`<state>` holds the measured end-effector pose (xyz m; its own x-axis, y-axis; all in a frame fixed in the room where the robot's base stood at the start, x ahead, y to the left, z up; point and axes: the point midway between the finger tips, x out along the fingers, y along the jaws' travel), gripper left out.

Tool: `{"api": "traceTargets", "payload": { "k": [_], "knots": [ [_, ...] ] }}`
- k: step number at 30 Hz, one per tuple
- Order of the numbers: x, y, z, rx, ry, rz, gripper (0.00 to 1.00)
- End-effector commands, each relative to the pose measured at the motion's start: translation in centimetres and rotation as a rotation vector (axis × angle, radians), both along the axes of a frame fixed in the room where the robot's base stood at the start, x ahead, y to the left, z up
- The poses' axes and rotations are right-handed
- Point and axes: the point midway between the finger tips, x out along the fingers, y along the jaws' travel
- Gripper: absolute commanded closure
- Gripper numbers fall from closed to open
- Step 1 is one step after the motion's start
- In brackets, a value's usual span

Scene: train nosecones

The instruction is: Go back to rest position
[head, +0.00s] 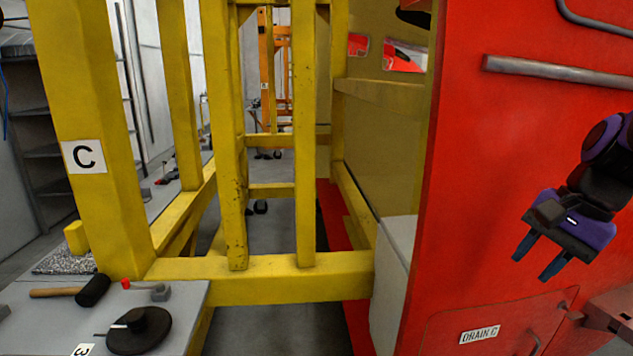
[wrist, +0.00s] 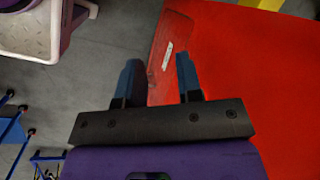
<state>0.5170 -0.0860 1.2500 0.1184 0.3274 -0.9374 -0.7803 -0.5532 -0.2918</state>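My gripper (head: 539,257) is at the right of the head view, in front of the red nosecone panel (head: 505,170). Its two blue fingers point down and to the left. The fingers are spread apart with nothing between them. In the wrist view my gripper (wrist: 158,80) also shows open and empty, with the red panel (wrist: 265,75) beyond and to the right of it. I cannot tell the exact gap between the fingers and the panel.
A yellow frame (head: 260,278) stands left of the panel. A grey table (head: 60,305) at the lower left holds a mallet (head: 80,291) and a black round object (head: 140,330). A hatch labelled DRAIN C (head: 479,334) and a grey handrail (head: 560,72) are on the panel.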

Motion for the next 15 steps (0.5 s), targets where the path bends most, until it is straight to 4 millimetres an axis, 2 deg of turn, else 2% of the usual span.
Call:
{"api": "traceTargets", "payload": {
  "k": [6, 15],
  "knots": [
    [-3.7, 1.6, 3.0, -0.228, -0.191, 0.342, 0.67],
    [-7.7, 1.9, 5.9, -0.493, -0.409, 0.715, 0.67]
  ]
}}
